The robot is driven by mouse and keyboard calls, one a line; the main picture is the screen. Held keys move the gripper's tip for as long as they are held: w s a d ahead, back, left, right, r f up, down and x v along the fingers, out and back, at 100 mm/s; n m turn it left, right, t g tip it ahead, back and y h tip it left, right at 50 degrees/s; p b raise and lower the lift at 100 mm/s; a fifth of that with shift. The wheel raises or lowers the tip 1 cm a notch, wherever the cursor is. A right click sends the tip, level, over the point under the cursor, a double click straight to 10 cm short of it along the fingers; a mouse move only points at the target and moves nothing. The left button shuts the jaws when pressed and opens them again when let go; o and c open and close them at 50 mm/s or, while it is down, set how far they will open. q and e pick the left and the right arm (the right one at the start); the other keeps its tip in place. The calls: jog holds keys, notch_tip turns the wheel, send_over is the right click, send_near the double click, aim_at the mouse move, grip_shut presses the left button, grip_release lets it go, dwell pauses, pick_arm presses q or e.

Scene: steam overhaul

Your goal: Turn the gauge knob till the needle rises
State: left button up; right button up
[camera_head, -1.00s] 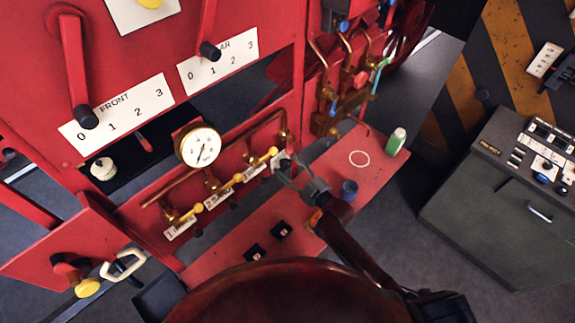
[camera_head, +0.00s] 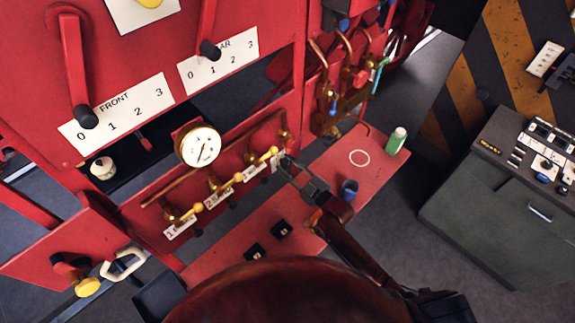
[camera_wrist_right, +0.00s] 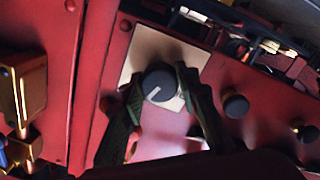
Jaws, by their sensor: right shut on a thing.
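The round white gauge (camera_head: 201,147) in a brass rim stands on the red panel. Its thin dark needle slants across the dial; its exact reading is too small to tell. My right gripper (camera_head: 283,163) reaches the panel to the right of the gauge, past the brass valves. In the right wrist view a dark round knob (camera_wrist_right: 160,81) with a white pointer line sits on a pale plate (camera_wrist_right: 141,51). The fingers of my right gripper (camera_wrist_right: 161,86) are shut on its two sides. In the head view the gripper mostly hides the knob. My left gripper is not in view.
Several yellow-handled brass valves (camera_head: 219,186) with labels line the panel left of the gripper. A red shelf (camera_head: 325,165) below carries a blue cup (camera_head: 348,190) and a green bottle (camera_head: 396,141). Copper pipes (camera_head: 350,80) rise behind the gripper.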

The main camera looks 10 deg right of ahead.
jog(key=m+p, duration=0.2)
jog(key=m, duration=0.1)
jog(key=shift+r, duration=0.1)
jog(key=shift+m+p, duration=0.9)
jog(key=shift+m, duration=1.4)
jog(key=o, duration=1.2)
jog(key=shift+c, duration=0.2)
jog(key=v, duration=1.2)
